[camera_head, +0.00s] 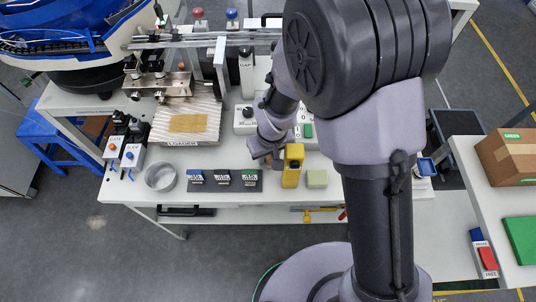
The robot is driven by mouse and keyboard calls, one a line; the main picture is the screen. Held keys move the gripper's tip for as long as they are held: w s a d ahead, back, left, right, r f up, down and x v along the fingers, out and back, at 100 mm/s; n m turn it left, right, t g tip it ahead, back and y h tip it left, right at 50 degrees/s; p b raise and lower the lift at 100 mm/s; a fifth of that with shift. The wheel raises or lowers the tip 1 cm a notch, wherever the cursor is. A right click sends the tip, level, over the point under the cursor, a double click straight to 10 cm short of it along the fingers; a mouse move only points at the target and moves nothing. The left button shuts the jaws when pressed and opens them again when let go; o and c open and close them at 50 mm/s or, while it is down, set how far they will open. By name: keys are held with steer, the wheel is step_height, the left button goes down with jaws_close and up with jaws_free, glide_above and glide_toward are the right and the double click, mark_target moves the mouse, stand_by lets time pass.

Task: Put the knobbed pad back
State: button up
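I cannot make out a knob on any pad for certain. A flat gold pad (188,123) lies on the ribbed plate marked LOADER. My gripper (266,157) is low over the table, just left of the yellow piece. Its fingers are small and dark here, and I cannot tell whether they are open or touch the yellow piece. My arm hides part of the table on the right.
A cap post (246,75) rises behind. A cardboard box (508,155) is on the right table.

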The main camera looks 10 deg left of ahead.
mark_target(270, 165)
steer(key=shift+o, duration=0.8)
steer(key=shift+r, duration=0.1)
steer(key=d+r+m+t+p, duration=0.1)
steer(key=d+r+m+p, duration=0.15)
steer(key=r, duration=0.75)
steer(key=d+r+m+p, duration=0.15)
steer(key=d+r, duration=0.25)
steer(key=r, duration=0.6)
steer(key=s+d+r+m+t+y, duration=0.1)
steer(key=s+d+r+m+t, duration=0.2)
steer(key=s+d+r+m, duration=0.4)
steer(key=s+d+r, duration=0.5)
steer(key=d+r, duration=0.1)
steer(key=shift+s+m+t+p, duration=0.15)
steer(key=shift+m+t+p, duration=0.15)
step_height(270, 165, down, 3)
steer(key=b, duration=0.3)
steer(key=shift+f, duration=0.15)
